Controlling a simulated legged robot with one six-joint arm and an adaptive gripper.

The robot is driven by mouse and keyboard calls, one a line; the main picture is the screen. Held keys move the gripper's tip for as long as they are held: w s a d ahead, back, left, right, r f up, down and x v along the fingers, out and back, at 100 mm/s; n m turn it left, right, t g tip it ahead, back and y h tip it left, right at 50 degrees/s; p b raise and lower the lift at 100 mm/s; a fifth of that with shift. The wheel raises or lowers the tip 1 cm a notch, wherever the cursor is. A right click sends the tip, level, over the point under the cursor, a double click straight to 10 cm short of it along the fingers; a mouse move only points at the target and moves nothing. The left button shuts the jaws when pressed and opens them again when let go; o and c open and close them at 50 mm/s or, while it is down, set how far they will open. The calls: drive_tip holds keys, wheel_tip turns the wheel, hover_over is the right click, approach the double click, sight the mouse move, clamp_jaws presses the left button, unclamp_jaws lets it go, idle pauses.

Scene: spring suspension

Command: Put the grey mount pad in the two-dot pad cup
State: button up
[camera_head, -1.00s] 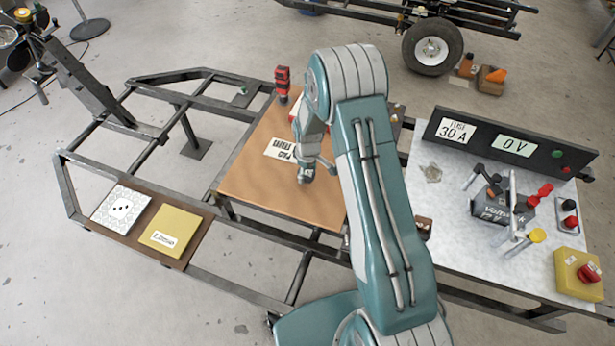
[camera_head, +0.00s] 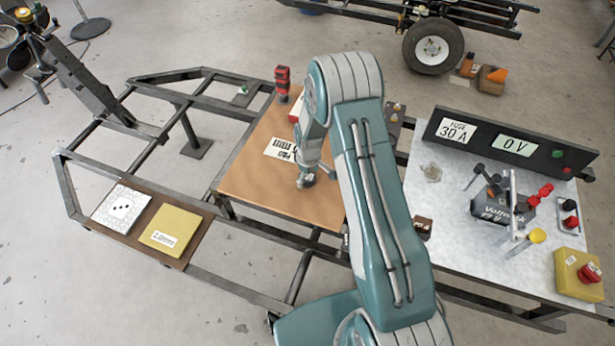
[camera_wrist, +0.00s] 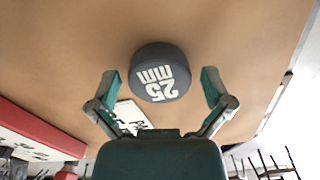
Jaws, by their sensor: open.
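My gripper (camera_wrist: 160,90) is open, with one finger to each side of the pad and a gap on both sides. I cannot make out a two-dot cup. A white tile with three dots (camera_head: 120,207) lies at the left on a brown board.
A printed white card (camera_head: 281,149) lies beside my gripper, and a red tool (camera_head: 282,83) stands behind it. A yellow pad (camera_head: 170,231) is on the left board. The right bench (camera_head: 440,205) holds a meter panel (camera_head: 510,145) and clamps. The table's front left is clear.

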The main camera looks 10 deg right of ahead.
drive_tip(key=s+r+m+t, duration=0.1)
drive_tip(key=s+r+m, duration=0.15)
drive_tip(key=r, duration=2.05)
drive_tip(key=s+r+m+t, duration=0.2)
drive_tip(key=s+r, duration=0.6)
drive_tip(key=r, duration=0.3)
drive_tip(key=s+d+r+m+t, duration=0.15)
drive_tip(key=s+r, duration=0.25)
drive_tip(key=s, duration=0.5)
drive_tip(key=s+r+m+t, duration=0.1)
drive_tip(key=s+r+m, duration=0.15)
drive_tip(key=s, duration=0.65)
drive_tip(key=n+g, duration=0.3)
drive_tip(key=g, duration=0.3)
hover_over(309, 177)
drive_tip(key=w, duration=0.1)
wheel_tip(309, 177, down, 29)
drive_tip(key=shift+m+t, duration=0.25)
drive_tip(key=f, duration=0.4)
drive_tip(key=a+f, duration=0.1)
drive_tip(key=f, duration=0.1)
drive_tip(key=shift+w+f, duration=0.1)
drive_tip(key=shift+f, duration=0.1)
drive_tip(key=shift+s+d+f, duration=0.1)
drive_tip(key=shift+s+f, duration=0.05)
drive_tip(key=shift+f, duration=1.2)
drive_tip(key=shift+s+d+f, duration=0.1)
drive_tip(key=shift+s+f, duration=0.05)
drive_tip(key=shift+f, duration=1.15)
drive_tip(key=c, duration=1.1)
